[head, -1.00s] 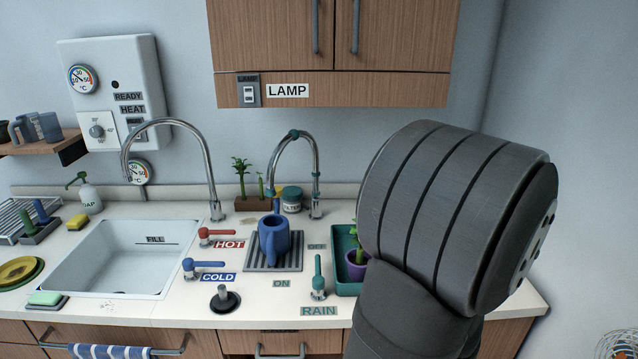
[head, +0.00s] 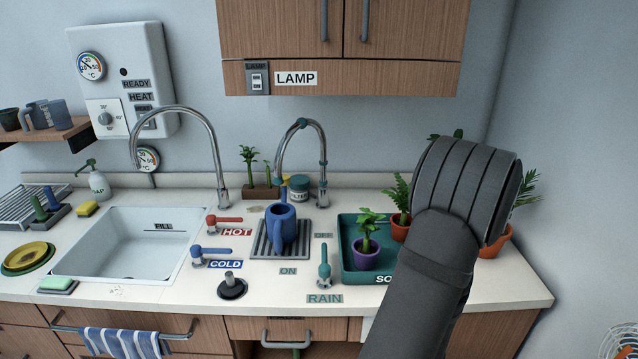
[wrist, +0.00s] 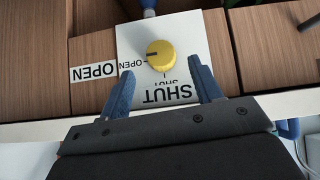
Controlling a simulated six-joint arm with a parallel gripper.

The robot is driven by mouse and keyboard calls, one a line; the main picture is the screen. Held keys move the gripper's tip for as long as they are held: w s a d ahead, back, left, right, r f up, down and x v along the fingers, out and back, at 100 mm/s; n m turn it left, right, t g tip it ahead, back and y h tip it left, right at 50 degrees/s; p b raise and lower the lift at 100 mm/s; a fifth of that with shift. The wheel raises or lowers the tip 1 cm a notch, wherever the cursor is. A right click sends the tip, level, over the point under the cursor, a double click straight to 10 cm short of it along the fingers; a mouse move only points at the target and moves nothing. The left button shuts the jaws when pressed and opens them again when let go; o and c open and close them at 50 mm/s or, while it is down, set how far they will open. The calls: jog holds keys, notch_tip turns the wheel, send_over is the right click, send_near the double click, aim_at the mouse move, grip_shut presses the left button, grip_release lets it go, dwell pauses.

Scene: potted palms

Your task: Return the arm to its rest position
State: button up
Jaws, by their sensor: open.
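My gripper (wrist: 165,88) shows in the wrist view with its two blue fingers spread apart and nothing between them. Beyond the fingertips is a yellow knob (wrist: 160,54) on a white plate (wrist: 135,35) marked OPEN and SHUT, set on a wooden cabinet front (wrist: 270,60). The fingers look apart from the knob, though the exact gap is hard to tell. In the head view my dark arm stands at the right of the counter and the gripper's fingers are hidden.
A green tray (head: 348,225) holds a plant in a purple pot (head: 366,258). Orange-potted plants (head: 401,229) stand partly behind my arm. A blue watering can (head: 282,226) sits on a grate under the right tap (head: 322,165). The sink (head: 130,250) is at the left.

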jog(key=shift+x, duration=1.1)
jog(key=shift+s+r, duration=0.1)
jog(key=v, duration=1.5)
jog(key=w+f+m+y, duration=0.3)
jog(key=w+f+y, duration=0.2)
jog(key=w+f, duration=0.7)
jog(key=shift+w+d+f+t+y, duration=0.25)
jog(key=shift+d+f+t+y, duration=0.05)
jog(key=shift+d+f+y, duration=0.15)
dwell(0.6)
